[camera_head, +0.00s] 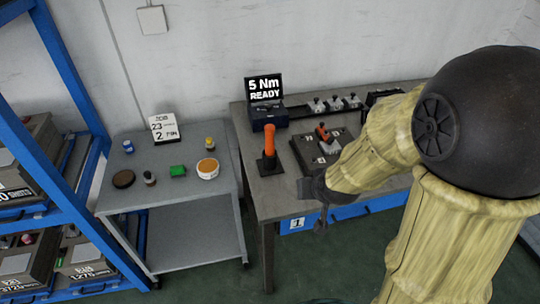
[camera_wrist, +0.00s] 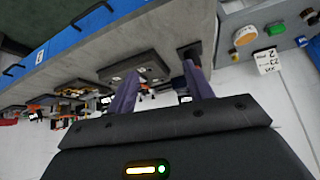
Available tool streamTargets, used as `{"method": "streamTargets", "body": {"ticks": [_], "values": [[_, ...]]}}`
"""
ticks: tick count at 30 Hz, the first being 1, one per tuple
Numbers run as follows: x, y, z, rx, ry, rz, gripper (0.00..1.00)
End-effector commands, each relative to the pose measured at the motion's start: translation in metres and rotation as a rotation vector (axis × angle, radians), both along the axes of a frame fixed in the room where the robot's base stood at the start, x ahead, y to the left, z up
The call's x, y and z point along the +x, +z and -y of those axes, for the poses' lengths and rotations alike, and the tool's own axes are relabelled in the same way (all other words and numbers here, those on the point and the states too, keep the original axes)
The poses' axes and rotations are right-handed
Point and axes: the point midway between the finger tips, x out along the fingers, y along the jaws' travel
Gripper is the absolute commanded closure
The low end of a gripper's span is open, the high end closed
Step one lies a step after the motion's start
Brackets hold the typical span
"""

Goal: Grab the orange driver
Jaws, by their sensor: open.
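The orange driver (camera_head: 269,142) stands upright in a small dark holder (camera_head: 270,165) near the left end of the workbench, in the head view. My gripper (camera_head: 320,222) is in front of the bench's front edge, to the right of the driver and nearer the camera, apart from it. In the wrist view the two purple-grey fingers of my gripper (camera_wrist: 158,82) are spread with nothing held between them. A dark block, perhaps the holder, shows behind the right finger there; I cannot make out the driver itself in that view.
A display (camera_head: 265,88) reading "5 Nm READY" stands behind the driver. A dark fixture plate (camera_head: 310,155) with parts lies right of it, partly hidden by my arm. A grey side table (camera_head: 125,195) with small containers stands left. Blue shelving (camera_head: 75,70) is at far left.

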Motion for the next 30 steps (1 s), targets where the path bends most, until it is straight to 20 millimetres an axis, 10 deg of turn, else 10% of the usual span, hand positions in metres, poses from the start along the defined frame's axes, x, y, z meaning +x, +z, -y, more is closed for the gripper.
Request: {"method": "streamTargets", "body": {"ticks": [12,30], "values": [[0.085,-0.064,-0.068,0.053,0.045,0.545,0.48],[0.102,-0.072,-0.101,0.068,0.012,0.954,0.48]]}}
